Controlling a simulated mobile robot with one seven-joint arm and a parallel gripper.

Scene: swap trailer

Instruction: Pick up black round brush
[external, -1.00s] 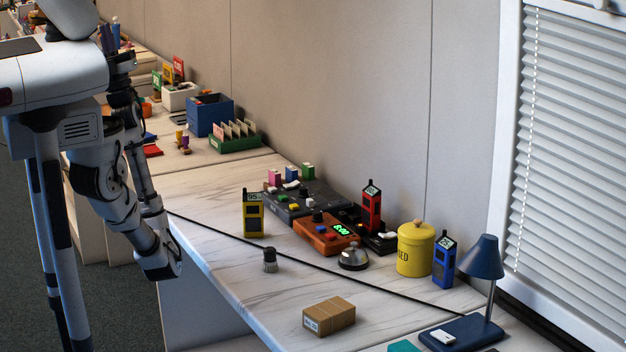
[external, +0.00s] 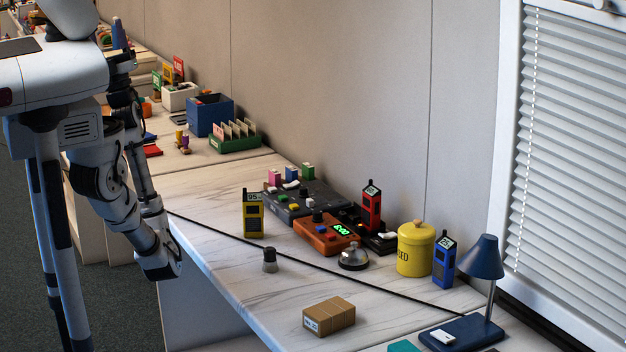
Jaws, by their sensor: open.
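A small round piece with a dark grey top and a lighter lower part (external: 269,260) stands upright on the pale marbled table, left of the silver bell. It may be the black round brush, but it is too small to be sure. My arm is folded at the left, with its elbow low beside the table edge. Dark wrist parts and what looks like my gripper (external: 122,60) are raised at the upper left, far from the small piece. The fingers are small and partly hidden by my own body. I see nothing held.
A cardboard box (external: 329,316) sits in front. A black cable crosses the table. The table's left front surface is clear.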

